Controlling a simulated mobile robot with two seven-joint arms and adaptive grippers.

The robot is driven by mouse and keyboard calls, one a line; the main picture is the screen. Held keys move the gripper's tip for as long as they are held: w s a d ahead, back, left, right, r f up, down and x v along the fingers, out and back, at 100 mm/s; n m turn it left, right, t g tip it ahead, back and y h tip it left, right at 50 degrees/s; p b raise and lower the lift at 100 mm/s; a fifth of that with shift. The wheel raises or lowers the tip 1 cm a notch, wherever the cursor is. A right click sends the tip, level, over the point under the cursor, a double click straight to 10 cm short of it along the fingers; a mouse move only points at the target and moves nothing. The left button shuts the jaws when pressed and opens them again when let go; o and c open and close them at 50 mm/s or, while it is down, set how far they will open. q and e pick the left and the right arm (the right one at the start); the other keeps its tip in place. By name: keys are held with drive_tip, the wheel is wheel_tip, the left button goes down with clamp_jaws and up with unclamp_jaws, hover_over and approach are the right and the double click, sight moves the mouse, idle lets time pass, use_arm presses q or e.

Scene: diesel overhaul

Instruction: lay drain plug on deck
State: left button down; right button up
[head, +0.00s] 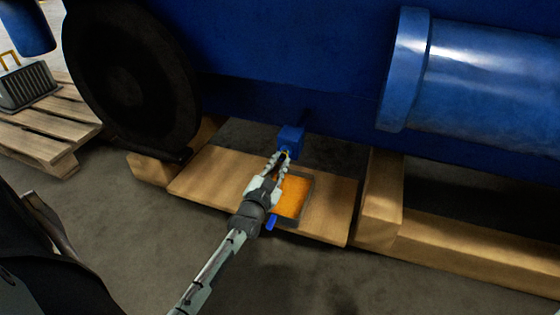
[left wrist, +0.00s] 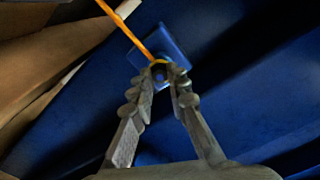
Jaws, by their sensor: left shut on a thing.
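My left gripper (head: 285,158) reaches in from below to the blue square block (head: 291,142) under the blue engine. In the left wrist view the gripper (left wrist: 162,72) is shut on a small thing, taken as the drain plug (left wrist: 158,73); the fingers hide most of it. It is right at the face of the blue block (left wrist: 175,42); I cannot tell whether they touch. A thin orange stream (left wrist: 130,33) runs from the block beside the fingertips. The wooden deck (head: 215,183) lies below. My right gripper is not in view.
A dark-rimmed tray (head: 311,190) with orange liquid sits on the deck, partly behind my gripper. Wooden beams (head: 382,200) flank the deck. A black wheel (head: 130,80) is at left, a blue cylinder (head: 470,75) at right. The deck's left part is clear.

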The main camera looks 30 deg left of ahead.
sight(282, 158)
use_arm(q)
drive_tip(key=shift+r+p+v, duration=0.2)
drive_tip(key=shift+p+v, duration=1.15)
drive_tip(key=shift+v, duration=0.6)
drive_tip(key=shift+s+d+f, duration=0.1)
drive_tip(key=shift+s+f, duration=0.05)
drive_tip(key=shift+s, duration=0.1)
drive_tip(key=p+v, duration=0.6)
drive_tip(key=v, duration=0.8)
